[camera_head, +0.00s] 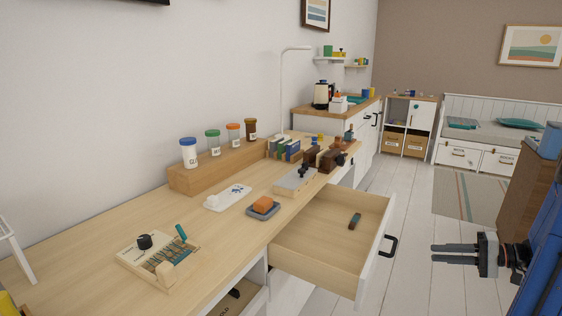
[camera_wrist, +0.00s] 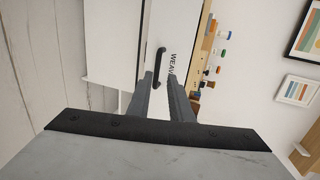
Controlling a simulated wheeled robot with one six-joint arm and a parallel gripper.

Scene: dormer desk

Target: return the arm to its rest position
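My gripper (camera_head: 435,253) is at the right of the head view, out over the floor and to the right of the desk's open drawer (camera_head: 312,258). Its two fingers point left and are apart, with nothing between them. In the wrist view the gripper (camera_wrist: 160,82) also shows open and empty. A white front with a black handle (camera_wrist: 160,62) and lettering starting "WEAV" lies beyond the fingertips there. My gripper touches nothing that I can see.
The open drawer juts from the desk (camera_head: 95,268) and holds a small dark item (camera_head: 355,221). A lower drawer (camera_head: 238,298) is also partly open. A brown cabinet (camera_head: 510,192) stands behind my arm. White floor (camera_head: 405,200) lies between.

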